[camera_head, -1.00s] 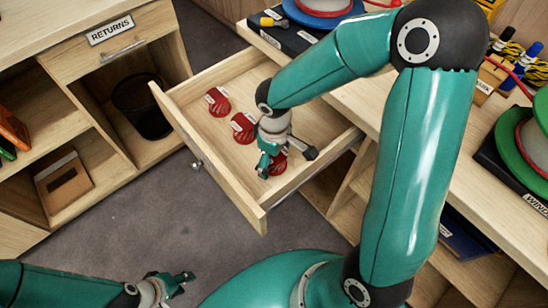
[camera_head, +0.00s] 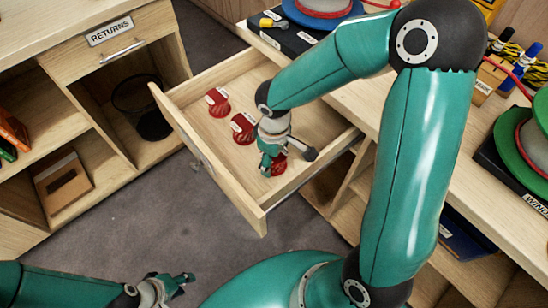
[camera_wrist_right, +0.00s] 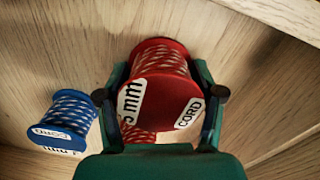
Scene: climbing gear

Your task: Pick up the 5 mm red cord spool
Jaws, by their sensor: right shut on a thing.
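My right gripper (camera_wrist_right: 163,108) is inside the open drawer (camera_head: 235,202), shut on a red spool (camera_wrist_right: 160,88). The spool's end carries white labels reading "5 mm" and "CORD", and a finger sits on each side of it. In the head view this spool (camera_head: 279,167) is mostly covered by the gripper. Two more red spools lie in the drawer, one in the middle (camera_head: 243,130) and one toward the back (camera_head: 218,101). My left gripper (camera_head: 184,284) is low at the bottom left, empty and apparently open, away from the drawer.
A blue spool (camera_wrist_right: 70,120) stands left of the held one in the right wrist view. Patterned red shows just below the held spool. The drawer walls enclose the gripper. The returns cabinet (camera_head: 110,30) stands left, with a dark bin (camera_head: 142,105). Floor is clear between.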

